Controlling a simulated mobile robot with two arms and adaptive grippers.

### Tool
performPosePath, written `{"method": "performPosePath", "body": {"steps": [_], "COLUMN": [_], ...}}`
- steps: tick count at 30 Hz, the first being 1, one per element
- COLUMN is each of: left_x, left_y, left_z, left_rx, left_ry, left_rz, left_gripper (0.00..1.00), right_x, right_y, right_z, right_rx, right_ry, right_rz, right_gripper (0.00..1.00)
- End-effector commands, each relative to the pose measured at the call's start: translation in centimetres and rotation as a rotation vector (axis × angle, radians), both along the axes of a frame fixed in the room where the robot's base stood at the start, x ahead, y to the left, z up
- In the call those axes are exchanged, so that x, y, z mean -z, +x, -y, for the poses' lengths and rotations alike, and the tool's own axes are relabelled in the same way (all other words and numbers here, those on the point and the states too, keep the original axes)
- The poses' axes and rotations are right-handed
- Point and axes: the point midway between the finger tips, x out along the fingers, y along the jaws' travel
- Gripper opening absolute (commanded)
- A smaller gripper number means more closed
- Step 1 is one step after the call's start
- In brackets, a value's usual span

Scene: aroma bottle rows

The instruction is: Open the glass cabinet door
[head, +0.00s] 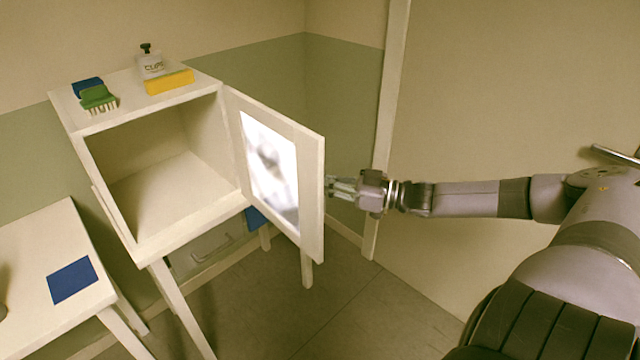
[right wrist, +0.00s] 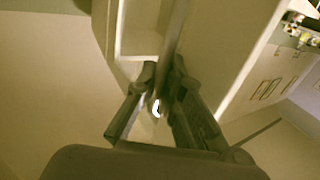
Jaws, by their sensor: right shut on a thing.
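The glass cabinet door (head: 312,165) stands swung wide open on the right side of the white cabinet (head: 158,243), with its bright glass pane (head: 270,170) facing the open interior. The cabinet compartment looks empty. My right gripper (head: 334,187) is at the outer face of the door, near its free edge. In the right wrist view my right gripper (right wrist: 163,78) is shut on a narrow bar, which looks like the door handle (right wrist: 172,35). The handle is hidden behind the door in the head view. My left gripper is not in view.
On the cabinet top are a green brush (head: 99,97), a blue item (head: 87,86), a yellow block (head: 170,81) and a labelled bottle (head: 151,65). A side table (head: 32,245) with a blue square (head: 72,280) stands at left. Floor (head: 345,320) before the door is clear.

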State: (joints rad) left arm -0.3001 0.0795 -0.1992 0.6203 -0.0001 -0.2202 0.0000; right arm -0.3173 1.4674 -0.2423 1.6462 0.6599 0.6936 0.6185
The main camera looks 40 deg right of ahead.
Motion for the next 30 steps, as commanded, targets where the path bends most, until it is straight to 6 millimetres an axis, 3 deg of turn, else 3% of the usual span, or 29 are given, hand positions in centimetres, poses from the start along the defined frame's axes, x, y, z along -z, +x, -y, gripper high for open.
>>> {"method": "performPosePath", "body": {"steps": [8,9,18,30], "left_x": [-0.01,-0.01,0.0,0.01], "left_y": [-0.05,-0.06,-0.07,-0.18], "left_z": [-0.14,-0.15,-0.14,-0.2], "left_rx": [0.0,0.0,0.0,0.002], "left_ry": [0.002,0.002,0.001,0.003], "left_rz": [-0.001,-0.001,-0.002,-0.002], "left_gripper": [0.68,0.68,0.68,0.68], "right_x": [-0.28,-0.28,-0.13,0.03], "right_y": [0.09,0.1,0.04,-0.26], "right_z": [0.01,0.01,0.0,0.08], "right_rx": [0.001,0.001,0.001,-0.003], "right_ry": [0.005,0.005,0.002,0.001], "right_rz": [0.004,0.004,0.001,-0.003], "right_gripper": [0.0,0.09,0.29,0.3]}}
